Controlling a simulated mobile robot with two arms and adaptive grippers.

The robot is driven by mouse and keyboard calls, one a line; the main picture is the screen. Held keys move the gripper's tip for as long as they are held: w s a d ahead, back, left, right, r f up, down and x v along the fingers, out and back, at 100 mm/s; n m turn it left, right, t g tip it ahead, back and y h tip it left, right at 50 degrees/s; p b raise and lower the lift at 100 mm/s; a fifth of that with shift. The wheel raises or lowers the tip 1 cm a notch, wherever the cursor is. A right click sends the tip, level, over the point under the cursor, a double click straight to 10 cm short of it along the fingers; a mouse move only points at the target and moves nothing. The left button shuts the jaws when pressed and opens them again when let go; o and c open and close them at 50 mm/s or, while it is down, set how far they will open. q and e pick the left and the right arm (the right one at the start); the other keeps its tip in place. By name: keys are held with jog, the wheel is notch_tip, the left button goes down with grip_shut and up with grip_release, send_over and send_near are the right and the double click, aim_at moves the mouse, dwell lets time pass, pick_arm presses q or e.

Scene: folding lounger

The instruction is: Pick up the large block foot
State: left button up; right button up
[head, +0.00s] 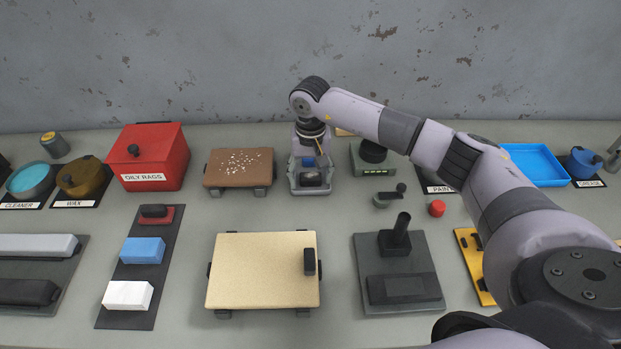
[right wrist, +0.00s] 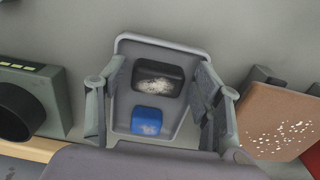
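A small grey tray (head: 312,191) stands at the back middle of the table. It holds a black block (right wrist: 159,78) with whitish dust on it and a smaller blue block (right wrist: 147,121), also dusted. The black block is the larger; I take it as the large block foot. It also shows in the head view (head: 311,180). My right gripper (head: 310,168) points down over the tray. Its fingers are spread wide and empty in the right wrist view (right wrist: 157,92), one on each side of the blocks. My left gripper is not in view.
A brown board with white crumbs (head: 239,168) stands left of the tray and a green-grey device (head: 372,160) right of it. A red bin (head: 153,160) is farther left. A tan board (head: 250,275) lies in front, with bare table between.

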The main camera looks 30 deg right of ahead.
jog(key=c, duration=0.8)
jog(key=shift+o, duration=0.2)
jog(key=shift+r, duration=0.1)
